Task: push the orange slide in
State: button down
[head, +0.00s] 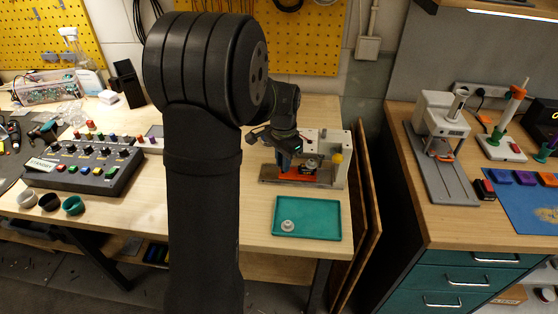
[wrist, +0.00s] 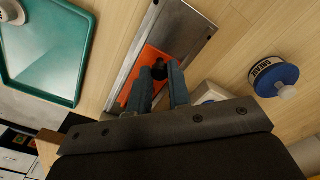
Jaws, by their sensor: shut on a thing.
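The orange slide (head: 296,176) lies in a grey metal channel (head: 268,180) at the foot of a pale bench device. In the wrist view the orange slide (wrist: 150,62) sits flat in the channel (wrist: 185,27), with bare metal beyond it. A dark knob (wrist: 159,69) stands up from the slide. My gripper (wrist: 161,75) has its two grey-blue fingers shut on this knob, one on each side. In the head view my gripper (head: 287,158) is over the slide, and my arm partly hides it.
A green tray (head: 318,212) holding a small grey round part (head: 287,226) lies in front of the device. A control box (head: 85,165) is at left. Bare wood lies around the tray.

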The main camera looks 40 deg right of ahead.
jog(key=shift+s+d, duration=1.05)
jog(key=c, duration=1.3)
grip_release()
jog(key=shift+s+d, duration=0.1)
jog(key=shift+r, duration=0.15)
notch_tip(320, 180, up, 17)
jog(key=shift+r, duration=0.1)
send_near(293, 173)
notch_tip(293, 173, down, 5)
jog(key=shift+f, duration=0.15)
